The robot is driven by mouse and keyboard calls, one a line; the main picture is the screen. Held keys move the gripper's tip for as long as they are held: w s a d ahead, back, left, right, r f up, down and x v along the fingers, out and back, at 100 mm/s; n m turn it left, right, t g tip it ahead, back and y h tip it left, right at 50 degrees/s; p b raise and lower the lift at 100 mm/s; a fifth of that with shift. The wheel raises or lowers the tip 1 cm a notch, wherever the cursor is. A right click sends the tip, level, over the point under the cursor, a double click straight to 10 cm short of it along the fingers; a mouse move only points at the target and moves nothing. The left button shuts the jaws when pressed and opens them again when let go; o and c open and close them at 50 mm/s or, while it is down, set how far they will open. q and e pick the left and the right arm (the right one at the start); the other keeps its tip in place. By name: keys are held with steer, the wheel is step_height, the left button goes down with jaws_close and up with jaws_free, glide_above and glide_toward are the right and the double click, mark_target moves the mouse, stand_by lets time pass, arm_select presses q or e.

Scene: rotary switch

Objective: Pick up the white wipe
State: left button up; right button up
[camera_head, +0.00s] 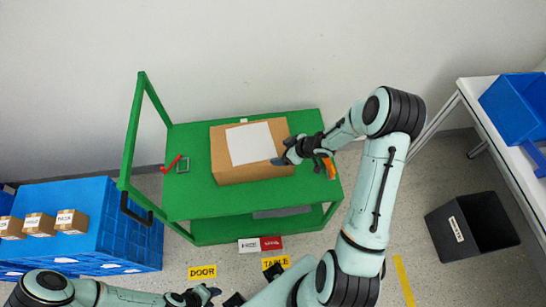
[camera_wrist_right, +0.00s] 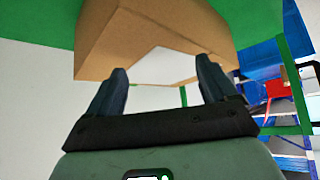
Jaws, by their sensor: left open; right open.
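The white wipe (camera_head: 249,142) lies flat on top of a cardboard box (camera_head: 228,172) on the green cart. In the right wrist view the white wipe (camera_wrist_right: 165,66) shows on the box (camera_wrist_right: 115,40), between the fingers. My right gripper (camera_head: 281,158) is open and empty at the right edge of the box, close to the wipe's lower right corner; whether it touches cannot be told. It also shows in the right wrist view (camera_wrist_right: 161,72). My left gripper (camera_head: 211,292) is open and empty at the bottom, well away from the cart.
The green cart (camera_head: 189,203) also bears a red item (camera_head: 172,163), a small grey frame (camera_head: 183,165) and an orange item (camera_head: 329,168) by my right wrist. Blue crates (camera_head: 112,240) with small boxes stand left. A black bin (camera_head: 480,225) and white table (camera_head: 480,95) stand right.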

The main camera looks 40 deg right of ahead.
arm_select(q)
steer(key=shift+s+f+b, duration=0.25)
steer(key=shift+f+b, duration=0.05)
steer(key=shift+f, duration=0.2)
arm_select(e)
steer(key=shift+x, duration=1.35)
steer(key=shift+w, duration=0.1)
jaws_close()
steer(key=r+p, duration=0.1)
steer(key=r, duration=0.1)
steer(key=r+p, duration=0.3)
steer(key=r, duration=0.1)
steer(key=shift+w+r+p, duration=0.3)
steer(key=shift+w, duration=0.05)
arm_select(q)
steer(key=w+r, duration=0.6)
steer(key=r, duration=0.1)
steer(key=shift+w+t+p, duration=0.3)
steer(key=shift+t+p, duration=0.1)
arm_select(e)
step_height(320, 180, up, 23)
steer(key=shift+s+r, duration=0.2)
steer(key=shift+s, duration=0.1)
